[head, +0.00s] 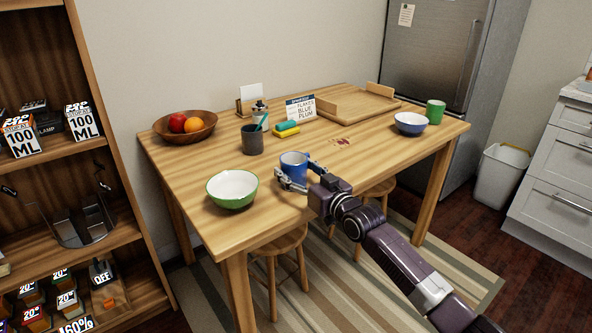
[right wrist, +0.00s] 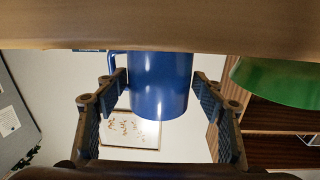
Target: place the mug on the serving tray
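The blue mug (head: 294,166) stands upright on the wooden table, near its front edge. My right gripper (head: 294,180) is at the mug, open, with its fingers on either side of it. In the right wrist view the table edge is at the top and the blue mug (right wrist: 160,85) hangs down between the two open fingers (right wrist: 162,85). Small gaps show between mug and fingers. The wooden serving tray (head: 350,106) with raised ends lies at the back of the table, and its surface looks empty. My left gripper is not in view.
A green-and-white bowl (head: 232,188) stands left of the mug, and a dark pencil cup (head: 252,140) behind it. Sponges (head: 286,129), a sign (head: 300,108), a blue bowl (head: 410,123) and a green mug (head: 435,111) are near the tray. A fruit bowl (head: 185,127) is at the left.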

